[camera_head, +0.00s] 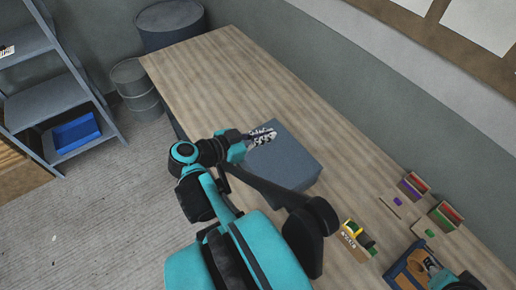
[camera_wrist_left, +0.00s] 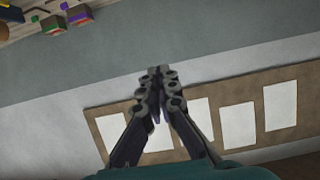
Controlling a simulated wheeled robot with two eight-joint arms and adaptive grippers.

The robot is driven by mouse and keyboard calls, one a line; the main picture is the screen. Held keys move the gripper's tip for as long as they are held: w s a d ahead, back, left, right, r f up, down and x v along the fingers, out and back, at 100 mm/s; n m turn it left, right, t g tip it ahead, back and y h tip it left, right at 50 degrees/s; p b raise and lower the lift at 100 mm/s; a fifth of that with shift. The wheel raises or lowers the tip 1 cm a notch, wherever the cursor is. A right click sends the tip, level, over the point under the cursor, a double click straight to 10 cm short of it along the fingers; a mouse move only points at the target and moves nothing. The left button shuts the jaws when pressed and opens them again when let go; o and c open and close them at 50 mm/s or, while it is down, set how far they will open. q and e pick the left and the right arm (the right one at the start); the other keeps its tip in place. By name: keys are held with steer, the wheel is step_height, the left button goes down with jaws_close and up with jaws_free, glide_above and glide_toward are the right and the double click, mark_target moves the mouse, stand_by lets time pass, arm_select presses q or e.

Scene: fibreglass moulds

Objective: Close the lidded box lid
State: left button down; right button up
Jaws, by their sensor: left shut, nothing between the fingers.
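The lidded box (camera_head: 290,160) is a plain grey-blue box on the wooden table in the head view. Its top looks flat and level, with no raised lid showing; I cannot make out a lid seam. My left gripper (camera_head: 263,137) is at the box's far left corner, over or beside the top edge; I cannot tell whether it touches. Its fingers are shut and empty. In the left wrist view the fingertips (camera_wrist_left: 157,75) are together, pointing towards the wall, and the box does not show. My right gripper's fingers do not show.
The wooden table (camera_head: 215,75) is clear beyond the box. Small open boxes with coloured pieces (camera_head: 413,186) stand along the wall side. A yellow and green item (camera_head: 352,230) and a blue tray (camera_head: 402,272) lie nearer. A grey shelf (camera_head: 50,100) and drums (camera_head: 170,25) stand left.

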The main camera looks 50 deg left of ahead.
arm_select(q)
steer(key=s+d+r, duration=0.1)
steer(key=s+d, duration=0.1)
steer(key=s, duration=0.4)
steer(key=shift+d, duration=0.3)
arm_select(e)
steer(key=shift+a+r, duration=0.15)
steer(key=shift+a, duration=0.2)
